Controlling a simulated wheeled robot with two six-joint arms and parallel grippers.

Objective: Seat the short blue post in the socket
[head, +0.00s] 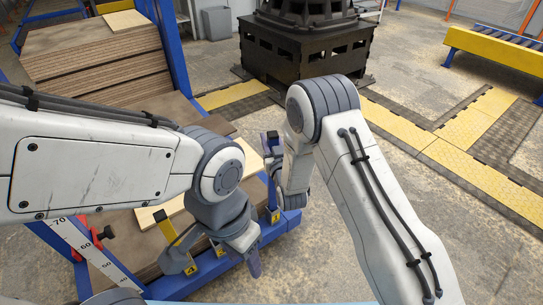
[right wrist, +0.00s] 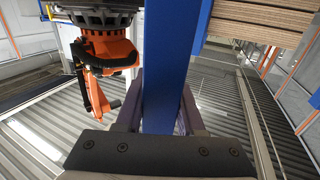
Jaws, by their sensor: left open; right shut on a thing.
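The short blue post (right wrist: 165,65) runs up the middle of the right wrist view, between the two purple fingers of my right gripper (right wrist: 160,108), which is shut on it. The right fingers are largely hidden there by my arm. My left gripper (head: 248,255) is open and points down in front of the rack's low blue beam (head: 283,224). A yellow bracket (head: 273,214) sits on that beam below the post; I cannot tell whether it is the socket.
Brown boards (head: 95,60) are stacked in the blue-framed rack at the upper left, with a tall blue upright (head: 174,50). A black machine base (head: 305,55) stands behind. A yellow roller conveyor (head: 490,48) is at the far right. The floor to the right is open.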

